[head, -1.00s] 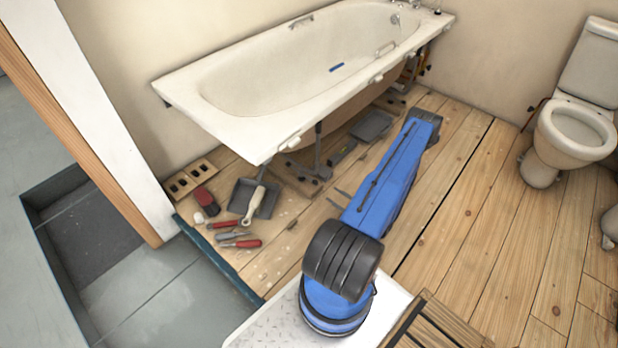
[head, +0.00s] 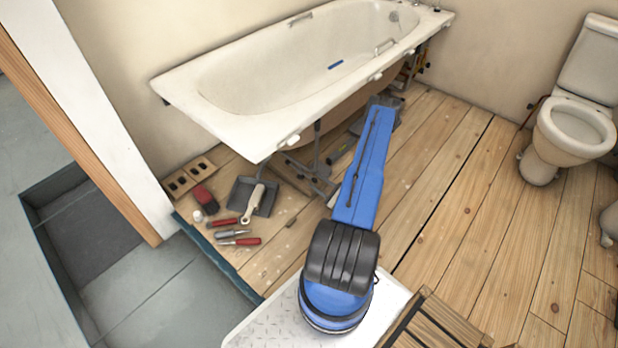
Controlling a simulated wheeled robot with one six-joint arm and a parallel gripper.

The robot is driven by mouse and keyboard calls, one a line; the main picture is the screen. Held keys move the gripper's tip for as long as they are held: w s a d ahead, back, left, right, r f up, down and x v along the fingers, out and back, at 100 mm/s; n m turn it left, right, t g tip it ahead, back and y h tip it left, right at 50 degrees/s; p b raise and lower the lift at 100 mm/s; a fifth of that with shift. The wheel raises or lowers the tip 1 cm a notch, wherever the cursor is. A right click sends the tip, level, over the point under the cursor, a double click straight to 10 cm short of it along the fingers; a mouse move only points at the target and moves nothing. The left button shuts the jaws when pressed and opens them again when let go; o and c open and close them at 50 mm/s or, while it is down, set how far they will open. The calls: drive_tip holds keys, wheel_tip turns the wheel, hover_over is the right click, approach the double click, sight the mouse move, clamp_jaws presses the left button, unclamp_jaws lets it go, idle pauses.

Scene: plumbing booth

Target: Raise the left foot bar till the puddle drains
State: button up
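The white bath (head: 215,118) stands along the wall. A small blue strip (head: 336,65) lies on its floor; I cannot make out a puddle's outline. Under the near left end, a foot bar (head: 308,177) lies low by the floorboards, with an upright grey leg (head: 317,145) above it. My blue arm reaches up the picture to the bath's front edge and covers part of the underside. The rest of the gripper is hidden.
A toilet (head: 575,130) stands at right. The boards (head: 455,190) between are clear. A sunken floor opening lies far left.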

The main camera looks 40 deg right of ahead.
sight(312, 178)
drive_tip(key=shift+w+a, duration=0.15)
drive_tip(key=shift+w, duration=2.75)
clamp_jaws()
